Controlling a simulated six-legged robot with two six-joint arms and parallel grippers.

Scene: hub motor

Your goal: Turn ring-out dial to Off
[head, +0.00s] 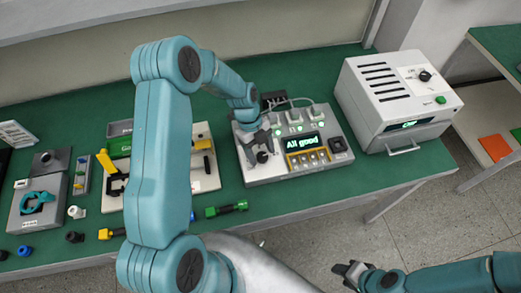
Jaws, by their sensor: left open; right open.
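A light grey tester box (262,176) stands on the green bench, with a lit display (303,142) reading "All good". A black dial (262,157) sits on its left part; its pointer setting is too small to read. My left gripper (259,150) is open and points down at the dial, with its fingers at or just above it. I cannot tell whether they touch it. My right gripper (349,270) is open and empty, low in the view, over the floor in front of the bench.
A grey oven-like box (392,100) with its own black knob stands right of the tester. Left are a board (205,178) with yellow and black parts, a green-and-black tool (226,209) and a grey fixture (38,205). My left arm hides part of the bench.

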